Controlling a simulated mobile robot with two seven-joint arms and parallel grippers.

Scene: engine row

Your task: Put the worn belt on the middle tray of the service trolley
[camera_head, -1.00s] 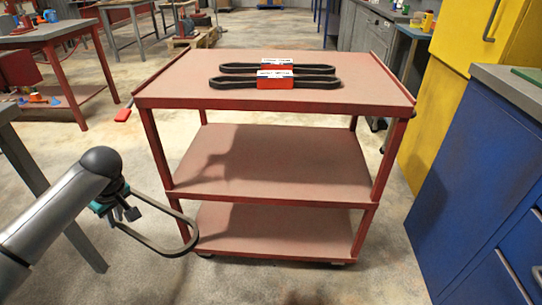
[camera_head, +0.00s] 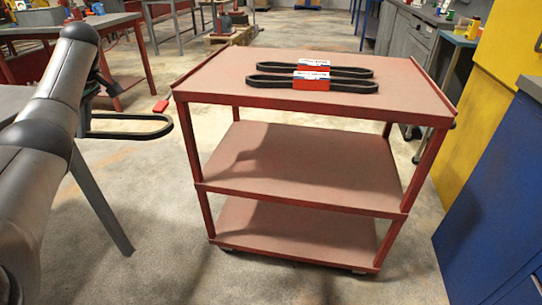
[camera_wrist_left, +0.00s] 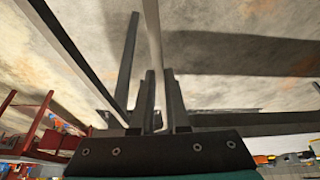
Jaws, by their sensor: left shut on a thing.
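The worn belt (camera_head: 130,136) is a thin dark loop, held out roughly level in the head view. My left gripper (camera_head: 87,108) is shut on its left end and partly hidden behind my arm. The gripper's fingers (camera_wrist_left: 160,85) also show in the left wrist view. The belt is left of the red service trolley (camera_head: 192,150), with a small gap in the picture between its right end and the frame. The middle tray (camera_head: 310,165) is bare, with a shadow across it. My right gripper is not in view.
Two dark belts in red-and-white sleeves (camera_head: 312,82) lie on the trolley's top tray. The bottom tray (camera_head: 290,230) is empty. A grey table (camera_head: 100,205) stands at left, and blue (camera_head: 500,190) and yellow cabinets (camera_head: 470,130) at right. The floor before the trolley is clear.

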